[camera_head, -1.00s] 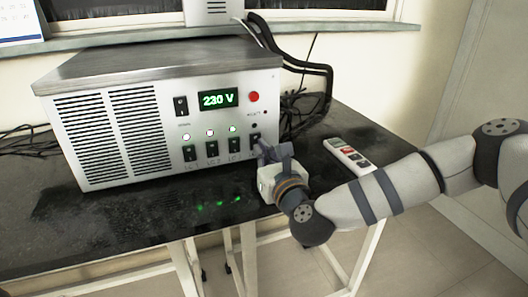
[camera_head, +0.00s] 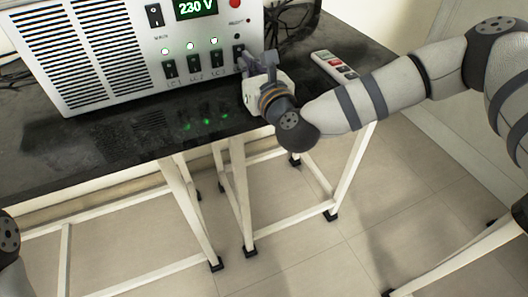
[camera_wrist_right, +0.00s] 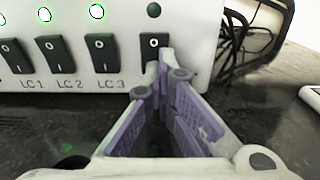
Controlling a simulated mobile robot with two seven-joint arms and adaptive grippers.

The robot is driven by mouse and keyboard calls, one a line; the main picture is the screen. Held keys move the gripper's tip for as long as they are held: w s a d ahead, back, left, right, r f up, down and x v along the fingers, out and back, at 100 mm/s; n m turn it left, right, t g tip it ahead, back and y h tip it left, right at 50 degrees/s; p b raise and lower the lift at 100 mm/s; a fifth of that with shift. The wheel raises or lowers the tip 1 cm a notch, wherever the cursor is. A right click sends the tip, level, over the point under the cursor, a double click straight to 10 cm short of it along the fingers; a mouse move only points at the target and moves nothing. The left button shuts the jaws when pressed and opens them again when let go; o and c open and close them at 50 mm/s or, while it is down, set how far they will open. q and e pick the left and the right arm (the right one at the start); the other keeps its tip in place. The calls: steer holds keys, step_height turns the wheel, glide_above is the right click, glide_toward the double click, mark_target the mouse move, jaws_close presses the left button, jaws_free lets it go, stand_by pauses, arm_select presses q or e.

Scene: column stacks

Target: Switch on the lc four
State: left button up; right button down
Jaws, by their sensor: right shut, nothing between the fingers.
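The LC 4 switch (camera_wrist_right: 153,45) is a black rocker at the right end of the row on the white power unit's front panel. Its lamp (camera_wrist_right: 153,9) above is dark. My right gripper (camera_wrist_right: 166,58) is shut and empty, its purple fingertips at the lower right part of the LC 4 switch. I cannot tell whether they touch it. In the head view the right gripper (camera_head: 246,63) hides part of that switch and its label. My left gripper is out of view.
The LC 3 switch (camera_wrist_right: 101,48), LC 2 switch (camera_wrist_right: 54,50) and LC 1 switch (camera_wrist_right: 14,53) sit to the left, with lit green lamps above. Black cables (camera_head: 292,22) hang behind. The black tabletop (camera_head: 80,150) is clear in front.

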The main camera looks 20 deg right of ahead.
steer(key=r+p, duration=0.1)
steer(key=r+g+p, duration=0.1)
steer(key=p, duration=0.1)
steer(key=shift+s, duration=0.35)
steer(key=shift+s+d+f, duration=0.1)
steer(key=shift+s+f, duration=0.5)
steer(key=shift+f, duration=0.2)
steer(key=s+r, duration=0.2)
steer(key=s, duration=1)
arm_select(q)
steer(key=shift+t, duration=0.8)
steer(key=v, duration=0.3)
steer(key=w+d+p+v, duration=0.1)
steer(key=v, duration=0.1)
arm_select(e)
steer(key=s+a+f+n+g+y, duration=0.2)
steer(key=s+a+f+n+g, duration=0.1)
steer(key=s+f+n, duration=0.4)
steer(key=s+a+f+n+g+y, duration=0.2)
steer(key=s+a+f+n+g, duration=0.1)
steer(key=s+f+n, duration=0.4)
steer(key=shift+a+f+g, duration=0.2)
steer(key=shift+f+g, duration=0.35)
steer(key=shift+g, duration=0.15)
